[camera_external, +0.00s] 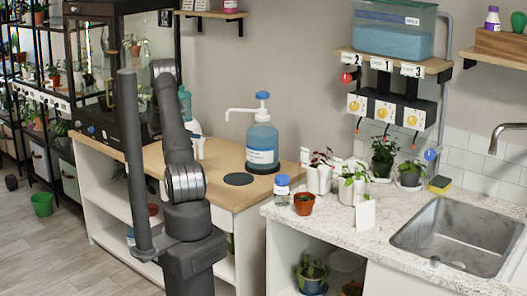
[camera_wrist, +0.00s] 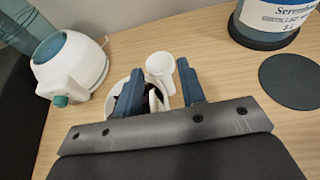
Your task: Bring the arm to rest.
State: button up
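My gripper (camera_wrist: 160,82) shows in the wrist view with its two blue fingers apart, pointing toward the wooden counter (camera_wrist: 225,85). A white pot or bowl (camera_wrist: 118,88) with dark contents lies under and beside the left finger, partly hidden by it. A small white cup (camera_wrist: 160,66) stands just beyond the fingertips, in line with the gap between them. I see nothing clearly clamped between the fingers. In the external view my arm hides the gripper.
A blue pump bottle (camera_external: 262,146) and a dark round pad (camera_external: 238,179) are to the right on the counter. A glass cabinet (camera_external: 103,75) stands behind. Bare wood lies between the cup and the pad.

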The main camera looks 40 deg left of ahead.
jog(key=shift+s+r, duration=0.1)
jog(key=shift+r, duration=1.75)
jog(key=shift+f, duration=0.1)
